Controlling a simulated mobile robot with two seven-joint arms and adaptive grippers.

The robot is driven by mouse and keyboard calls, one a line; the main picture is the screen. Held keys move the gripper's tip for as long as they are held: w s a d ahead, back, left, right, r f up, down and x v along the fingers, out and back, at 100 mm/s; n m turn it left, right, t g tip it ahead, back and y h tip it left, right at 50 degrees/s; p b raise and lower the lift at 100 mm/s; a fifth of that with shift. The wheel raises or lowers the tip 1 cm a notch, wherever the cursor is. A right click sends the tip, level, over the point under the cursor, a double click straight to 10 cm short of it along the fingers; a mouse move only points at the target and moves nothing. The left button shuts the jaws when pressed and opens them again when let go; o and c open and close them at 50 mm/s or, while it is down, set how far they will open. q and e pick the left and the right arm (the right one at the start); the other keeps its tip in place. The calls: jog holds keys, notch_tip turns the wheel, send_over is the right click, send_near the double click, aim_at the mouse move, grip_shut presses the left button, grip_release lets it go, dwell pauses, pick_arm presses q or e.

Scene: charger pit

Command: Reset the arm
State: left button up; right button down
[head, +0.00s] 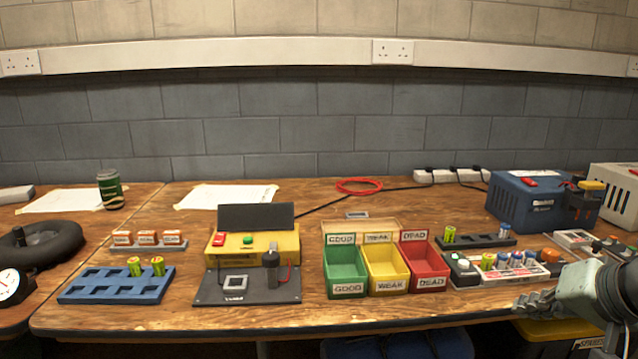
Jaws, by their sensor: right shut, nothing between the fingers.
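My right gripper (537,303) is at the lower right, over the table's front edge. It is shut and empty, its fingers pointing left. The forearm behind it runs off the right edge of the head view. My left gripper is out of view. The wooden table (200,318) spans the view. The white charger tray with several batteries (520,272) lies just behind my right gripper, apart from it as far as I can tell.
Green (346,287), yellow (387,286) and red (428,283) bins stand at centre. Left of them are a yellow tester (287,241) and a blue tray (93,295). A blue charger (528,218) stands back right. The front strip below the bins is clear.

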notch_tip(320, 180, down, 20)
jog(key=s+n+g+h, duration=0.1)
jog(key=s+n+g, duration=0.1)
jog(key=s+n, duration=0.1)
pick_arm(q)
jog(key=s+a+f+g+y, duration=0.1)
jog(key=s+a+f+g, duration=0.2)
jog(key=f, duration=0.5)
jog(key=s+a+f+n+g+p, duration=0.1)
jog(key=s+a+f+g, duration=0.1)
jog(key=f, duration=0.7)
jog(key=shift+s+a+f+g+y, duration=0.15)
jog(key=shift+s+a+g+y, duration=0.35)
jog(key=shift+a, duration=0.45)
pick_arm(e)
jog(key=s+a+f+n+g+h, duration=0.1)
jog(key=s+a+f+n, duration=0.1)
jog(key=s+f, duration=0.5)
jog(key=s+a+f+n+g, duration=0.2)
jog(key=s+a+f+n, duration=0.1)
jog(key=s+f, duration=0.4)
notch_tip(320, 180, down, 3)
jog(key=shift+s+a+f+g+h, duration=0.1)
jog(key=shift+s+a+g+h, duration=0.2)
jog(key=shift+s+a+h, duration=0.1)
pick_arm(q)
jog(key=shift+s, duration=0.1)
